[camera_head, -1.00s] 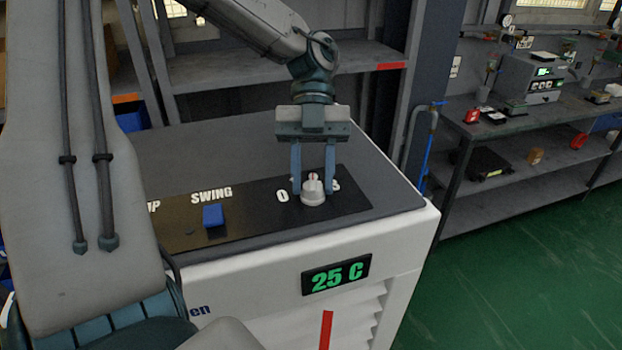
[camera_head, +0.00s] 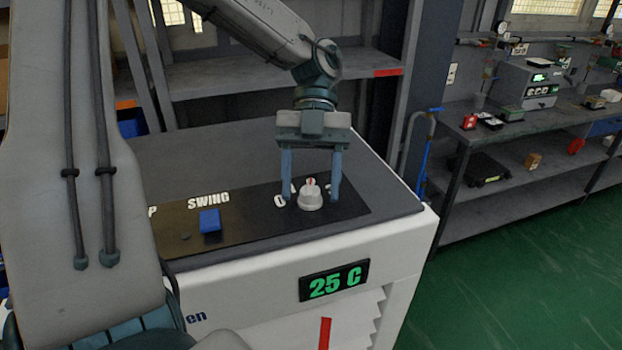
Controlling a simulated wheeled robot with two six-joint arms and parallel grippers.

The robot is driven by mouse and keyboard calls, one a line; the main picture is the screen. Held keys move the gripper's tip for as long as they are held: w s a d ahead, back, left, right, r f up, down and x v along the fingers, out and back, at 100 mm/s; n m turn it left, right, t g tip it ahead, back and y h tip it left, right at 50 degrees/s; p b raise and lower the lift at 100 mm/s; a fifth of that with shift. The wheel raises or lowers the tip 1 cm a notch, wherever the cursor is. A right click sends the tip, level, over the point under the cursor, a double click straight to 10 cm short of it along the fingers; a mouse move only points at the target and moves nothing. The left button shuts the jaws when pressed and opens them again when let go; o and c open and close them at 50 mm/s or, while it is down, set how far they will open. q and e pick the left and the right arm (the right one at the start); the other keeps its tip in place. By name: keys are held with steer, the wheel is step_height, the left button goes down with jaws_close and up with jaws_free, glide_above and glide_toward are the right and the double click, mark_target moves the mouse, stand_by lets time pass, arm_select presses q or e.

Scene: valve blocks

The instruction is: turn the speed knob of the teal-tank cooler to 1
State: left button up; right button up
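The speed knob (camera_head: 311,201) is a small light-grey dial with a red mark on its top. It sits on the black control panel (camera_head: 256,214) of a white cooler (camera_head: 265,290). A "0" shows left of the knob, and the other marks around it are partly hidden by the fingers. No teal tank shows in this view.
A blue SWING switch (camera_head: 210,220) stands left of the knob on the same panel. A green "25 C" display (camera_head: 334,281) is on the cooler's front. Metal shelving (camera_head: 270,78) stands behind, and a workbench (camera_head: 460,133) with instruments is at right. Green floor is clear at lower right.

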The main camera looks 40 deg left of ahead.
arm_select(q)
steer(key=b+v, duration=0.2)
steer(key=v, duration=0.4)
steer(key=shift+w+a, duration=0.1)
steer(key=shift+w, duration=0.05)
steer(key=p+v, duration=0.2)
steer(key=v, duration=0.2)
steer(key=shift+w+a+r, duration=0.1)
steer(key=shift+a+r, duration=0.05)
steer(key=shift+r, duration=0.1)
steer(key=shift+f, duration=0.1)
